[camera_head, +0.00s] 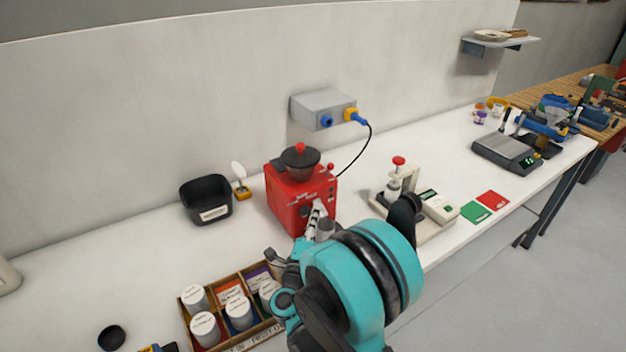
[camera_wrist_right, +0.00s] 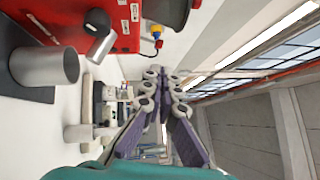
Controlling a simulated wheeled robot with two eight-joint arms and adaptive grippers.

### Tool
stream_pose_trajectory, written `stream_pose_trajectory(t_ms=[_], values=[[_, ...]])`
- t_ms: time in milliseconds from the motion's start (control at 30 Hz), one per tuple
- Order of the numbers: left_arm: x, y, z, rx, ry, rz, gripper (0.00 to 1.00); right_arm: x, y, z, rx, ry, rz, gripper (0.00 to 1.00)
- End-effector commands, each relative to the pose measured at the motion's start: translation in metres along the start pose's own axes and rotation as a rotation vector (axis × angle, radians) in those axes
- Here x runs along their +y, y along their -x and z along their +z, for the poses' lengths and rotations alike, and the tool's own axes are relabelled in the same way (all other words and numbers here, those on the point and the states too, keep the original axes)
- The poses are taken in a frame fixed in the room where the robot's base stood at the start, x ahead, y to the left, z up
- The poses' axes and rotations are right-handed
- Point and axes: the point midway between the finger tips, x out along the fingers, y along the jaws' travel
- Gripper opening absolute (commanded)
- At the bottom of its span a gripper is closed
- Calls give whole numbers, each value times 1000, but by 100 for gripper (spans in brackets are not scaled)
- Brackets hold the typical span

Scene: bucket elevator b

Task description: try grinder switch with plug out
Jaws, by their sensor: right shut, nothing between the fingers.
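The red grinder (camera_head: 287,205) stands on the white bench, with a dark hopper and a red knob on top. It also shows in the right wrist view (camera_wrist_right: 70,16). A grey socket box (camera_head: 318,107) is on the wall behind it. A blue and yellow plug (camera_head: 356,116) sits at the box's right outlet, with a black cable running down behind the grinder. My right gripper (camera_head: 315,217) is shut and empty at the grinder's front right; its fingers show in the wrist view (camera_wrist_right: 164,82). I cannot tell whether it touches the grinder. My left gripper is out of view.
A compartment box (camera_head: 252,340) with several white-lidded jars stands at front left. A black bin (camera_head: 206,200) is left of the grinder. A cream device with a red knob (camera_head: 398,160), red and green cards (camera_head: 492,199) and a scale (camera_head: 507,152) are to the right.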

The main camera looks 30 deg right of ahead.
Motion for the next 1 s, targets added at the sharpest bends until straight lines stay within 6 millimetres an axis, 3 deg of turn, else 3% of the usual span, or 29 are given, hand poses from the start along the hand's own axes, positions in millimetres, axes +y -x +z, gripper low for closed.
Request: stream_pose_trajectory(t_ms=[267, 433, 667, 1000], values=[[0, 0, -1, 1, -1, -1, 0, 0, 0, 0, -1, 1, 0, 0], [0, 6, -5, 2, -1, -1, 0, -3, -12, 1, 0, 2, -1, 0], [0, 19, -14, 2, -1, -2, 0, -3, -57, 0, 2, 2, -1, 0], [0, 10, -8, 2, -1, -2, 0, 0, -121, 0, -1, 1, -1, 0]])
